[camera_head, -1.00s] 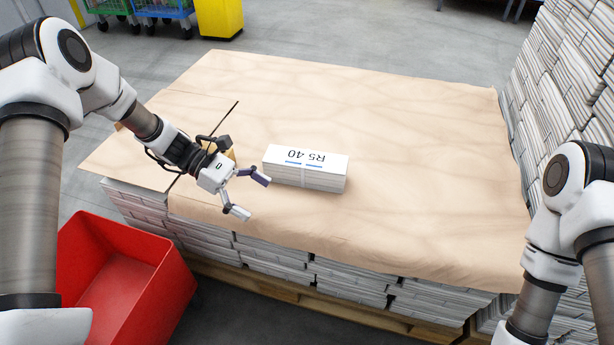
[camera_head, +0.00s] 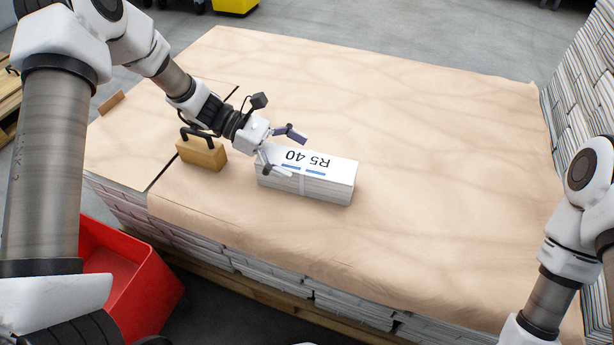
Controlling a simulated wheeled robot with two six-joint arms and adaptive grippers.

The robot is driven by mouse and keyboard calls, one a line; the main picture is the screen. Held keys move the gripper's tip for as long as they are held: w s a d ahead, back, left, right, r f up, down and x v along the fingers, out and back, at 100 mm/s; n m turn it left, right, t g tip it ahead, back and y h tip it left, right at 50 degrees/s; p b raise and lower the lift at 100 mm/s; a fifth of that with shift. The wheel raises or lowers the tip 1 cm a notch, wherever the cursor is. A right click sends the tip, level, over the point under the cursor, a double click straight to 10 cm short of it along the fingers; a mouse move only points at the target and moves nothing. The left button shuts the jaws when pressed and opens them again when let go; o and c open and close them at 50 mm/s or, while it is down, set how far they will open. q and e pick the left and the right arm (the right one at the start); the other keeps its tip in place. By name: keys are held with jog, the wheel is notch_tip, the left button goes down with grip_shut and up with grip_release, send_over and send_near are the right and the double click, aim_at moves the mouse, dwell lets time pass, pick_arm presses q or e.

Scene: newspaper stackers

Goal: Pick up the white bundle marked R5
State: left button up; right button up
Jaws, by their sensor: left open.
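The white bundle marked R5 40 (camera_head: 325,181) lies flat on brown paper (camera_head: 420,130) that covers the stack. Its lettering appears upside down, with blue marks and a pale band around the middle. My left gripper (camera_head: 283,154) is open at the bundle's left end. One finger is over or beside the far edge and the other is in front of the near left corner; whether they touch it I cannot tell. My right arm (camera_head: 570,235) comes in at the right edge, and its gripper is out of view.
A tan block with a black handle (camera_head: 203,152) stands left of my left gripper. A red bin (camera_head: 130,285) is on the floor at lower left. Newspaper stacks (camera_head: 585,85) rise at the right. The paper right of the bundle is clear.

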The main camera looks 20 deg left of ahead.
pick_arm(q)
jog(key=shift+d+f, duration=0.15)
jog(key=shift+d, duration=0.3)
jog(key=c, duration=1.9)
jog(key=shift+r, duration=0.25)
